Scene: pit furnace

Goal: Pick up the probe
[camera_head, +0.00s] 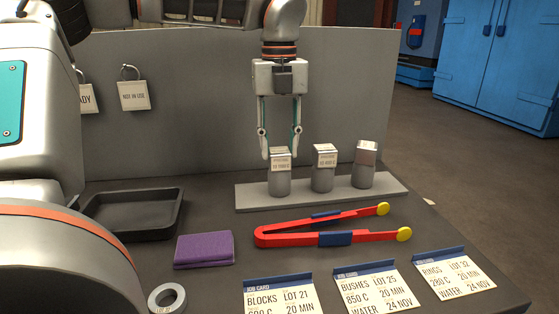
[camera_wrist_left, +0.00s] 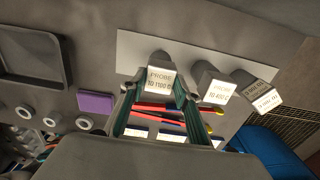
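Three grey probes with white labels stand upright in a row on a pale grey strip (camera_head: 395,188). The left one (camera_head: 280,183), labelled "PROBE TO 1100" in the wrist view (camera_wrist_left: 160,76), is under my left gripper (camera_head: 281,154). The middle probe (camera_head: 323,175) appears to read "TO 400"; the right probe (camera_head: 366,170) has an unreadable label in the head view. My left gripper points down, its fingers apart on either side of the left probe's top; I see no clear grip on it. My right gripper is out of view.
A grey panel (camera_head: 200,130) with hanging tags stands behind. Red tongs (camera_head: 320,233), a purple pad (camera_head: 204,250), job cards (camera_head: 367,290), a grey ring (camera_head: 167,298) and an empty black tray (camera_head: 133,213) lie around the strip.

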